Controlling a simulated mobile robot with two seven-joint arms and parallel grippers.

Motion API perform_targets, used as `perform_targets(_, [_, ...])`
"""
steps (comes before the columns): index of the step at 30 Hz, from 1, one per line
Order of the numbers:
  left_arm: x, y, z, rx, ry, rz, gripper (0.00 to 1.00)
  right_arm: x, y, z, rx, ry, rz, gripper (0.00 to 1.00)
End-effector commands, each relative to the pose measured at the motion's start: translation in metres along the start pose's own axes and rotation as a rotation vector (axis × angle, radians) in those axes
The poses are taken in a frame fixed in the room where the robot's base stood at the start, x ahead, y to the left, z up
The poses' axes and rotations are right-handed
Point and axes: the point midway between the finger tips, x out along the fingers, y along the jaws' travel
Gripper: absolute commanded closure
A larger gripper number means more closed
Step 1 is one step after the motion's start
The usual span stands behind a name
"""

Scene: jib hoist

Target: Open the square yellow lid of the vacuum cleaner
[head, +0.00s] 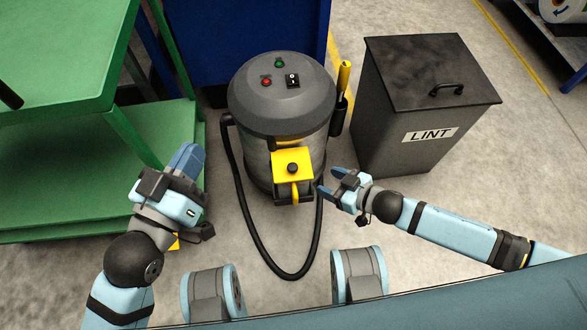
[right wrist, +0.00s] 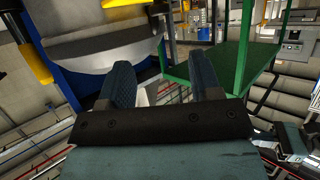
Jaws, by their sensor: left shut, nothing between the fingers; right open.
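The vacuum cleaner (head: 282,100) stands upright on the floor, a grey drum with a dark domed top. Its square yellow lid (head: 280,172) is on the front, lying flat and closed, with a black knob (head: 292,168) on it and a yellow tab at its front edge. My right gripper (head: 328,182) is open just right of the lid, its fingers pointing left towards it, apart from the knob. Its open fingers also show in the right wrist view (right wrist: 164,80). My left gripper (head: 191,156) is shut and empty, left of the vacuum and clear of it.
A black hose (head: 250,240) loops on the floor before the vacuum. A yellow-handled wand (head: 343,82) stands at its right side. A dark LINT bin (head: 405,120) is at right, a green cart (head: 60,160) at left, a blue cabinet (head: 225,35) behind.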

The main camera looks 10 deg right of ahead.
Motion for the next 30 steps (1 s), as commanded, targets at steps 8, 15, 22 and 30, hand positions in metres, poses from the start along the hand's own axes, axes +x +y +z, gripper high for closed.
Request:
perform_targets(8, [-0.001,-0.005,0.033,-0.001,-0.093,0.008,1.0,0.059,0.0,0.002,-0.001,0.005,0.0,0.42])
perform_targets(15, [-0.003,-0.009,0.058,-0.004,-0.182,0.018,1.0,0.104,0.0,0.001,-0.001,0.003,0.0,0.42])
perform_targets(22, [-0.002,-0.011,0.062,0.019,-0.194,0.023,1.0,0.125,-0.001,0.0,0.001,0.002,0.0,0.42])
perform_targets(30, [-0.002,-0.011,0.062,0.023,-0.196,0.024,1.0,0.127,-0.001,-0.001,0.001,0.001,0.0,0.42])
